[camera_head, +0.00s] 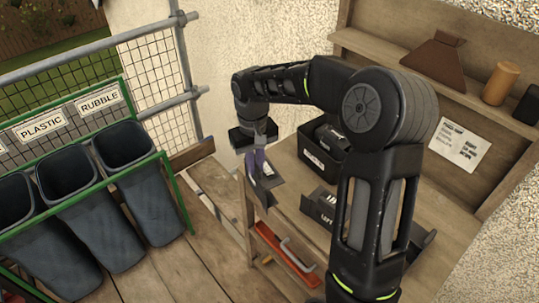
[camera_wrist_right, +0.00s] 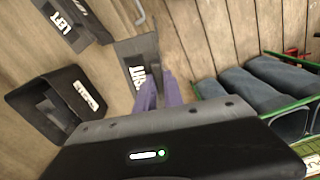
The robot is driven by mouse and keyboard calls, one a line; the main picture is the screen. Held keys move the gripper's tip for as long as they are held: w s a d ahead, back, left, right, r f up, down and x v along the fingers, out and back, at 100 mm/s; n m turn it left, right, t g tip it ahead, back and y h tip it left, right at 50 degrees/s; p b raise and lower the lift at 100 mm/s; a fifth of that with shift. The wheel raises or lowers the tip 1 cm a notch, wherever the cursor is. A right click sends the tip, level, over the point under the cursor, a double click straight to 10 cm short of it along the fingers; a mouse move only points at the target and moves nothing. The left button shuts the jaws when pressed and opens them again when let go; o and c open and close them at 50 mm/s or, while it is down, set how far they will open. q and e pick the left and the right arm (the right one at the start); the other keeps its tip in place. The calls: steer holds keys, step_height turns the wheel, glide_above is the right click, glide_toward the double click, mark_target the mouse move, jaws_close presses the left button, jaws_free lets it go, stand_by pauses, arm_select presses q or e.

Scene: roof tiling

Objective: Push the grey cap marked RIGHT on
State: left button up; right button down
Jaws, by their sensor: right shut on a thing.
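The grey cap marked RIGHT (camera_head: 267,181) hangs from my right gripper (camera_head: 257,158) at the left edge of the wooden bench. In the wrist view the cap (camera_wrist_right: 138,50) is a dark grey bent piece with a white label, partly readable, between the purple fingertips (camera_wrist_right: 160,88). The right gripper is shut on it. Whether the cap touches anything beneath is unclear. My left gripper is in neither view.
A dark piece marked LEFT (camera_wrist_right: 62,20) lies on the bench. A black bin (camera_head: 318,165) with a white label holds dark pieces. Below is a shelf with a red-orange tool (camera_head: 285,252). Blue-grey waste bins (camera_head: 140,185) stand left, behind a green rail.

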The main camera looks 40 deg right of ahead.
steer(key=a+f+b, duration=0.2)
steer(key=a+f, duration=0.4)
steer(key=f, duration=0.4)
steer(key=a+f+n+b, duration=0.1)
steer(key=a+f, duration=0.6)
steer(key=f, duration=0.3)
steer(key=shift+s+n+b, duration=0.2)
steer(key=shift+n+b, duration=0.1)
steer(key=shift+b, duration=0.1)
steer(key=shift+f, duration=0.15)
